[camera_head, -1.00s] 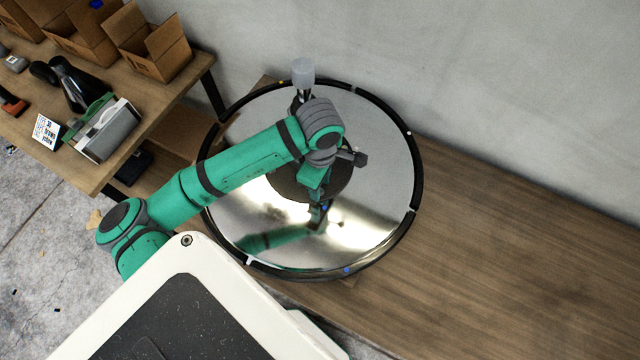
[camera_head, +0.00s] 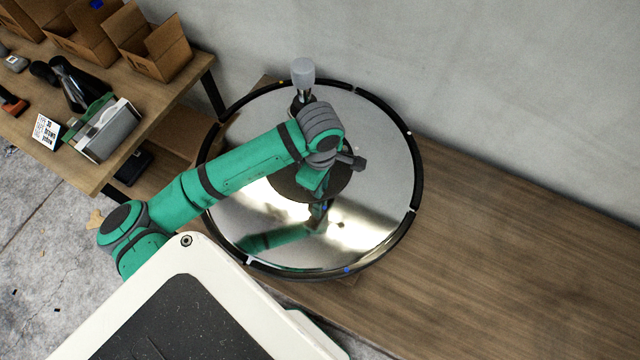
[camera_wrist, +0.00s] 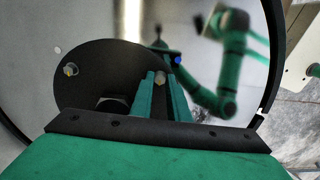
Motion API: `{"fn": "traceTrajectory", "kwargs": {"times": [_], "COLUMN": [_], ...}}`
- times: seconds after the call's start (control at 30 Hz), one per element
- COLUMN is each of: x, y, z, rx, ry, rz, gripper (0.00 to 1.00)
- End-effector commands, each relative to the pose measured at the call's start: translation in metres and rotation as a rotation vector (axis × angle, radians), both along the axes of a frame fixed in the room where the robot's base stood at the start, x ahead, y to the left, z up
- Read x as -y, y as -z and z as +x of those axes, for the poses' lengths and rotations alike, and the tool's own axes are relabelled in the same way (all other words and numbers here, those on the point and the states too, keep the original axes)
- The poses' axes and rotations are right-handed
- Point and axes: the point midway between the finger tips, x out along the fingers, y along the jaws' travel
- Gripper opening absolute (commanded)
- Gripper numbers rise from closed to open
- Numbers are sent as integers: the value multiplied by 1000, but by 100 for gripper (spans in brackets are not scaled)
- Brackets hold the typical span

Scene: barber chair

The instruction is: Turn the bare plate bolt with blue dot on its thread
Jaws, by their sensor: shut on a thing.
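A dark round plate (camera_head: 286,186) sits in the middle of a shiny disc. My gripper (camera_head: 316,200) is down at the plate's near edge. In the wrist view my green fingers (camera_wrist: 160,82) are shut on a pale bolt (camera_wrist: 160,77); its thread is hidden. A blue dot (camera_wrist: 178,60) shows just beyond the fingertips, and a blue dot (camera_head: 324,207) also shows beside the gripper in the head view. I cannot tell whether it belongs to the held bolt. Another bolt (camera_wrist: 71,69), with yellow on it, stands at the plate's left in the wrist view.
The shiny disc (camera_head: 375,150) has a black rim with small coloured marks and mirrors my arm. A post with a pale cap (camera_head: 303,72) stands behind. A side table with boxes (camera_head: 155,45) is at left. The wooden bench (camera_head: 500,260) is clear at right.

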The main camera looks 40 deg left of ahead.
Motion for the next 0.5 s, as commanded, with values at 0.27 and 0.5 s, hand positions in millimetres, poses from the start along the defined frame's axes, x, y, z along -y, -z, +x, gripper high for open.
{"fn": "traceTrajectory", "kwargs": {"times": [0.27,0.5], "x": [0,0], "y": [0,-1], "z": [-1,-1], "rx": [-1,-1], "ry": [182,408], "rz": [0,1], "gripper": [0,0]}}
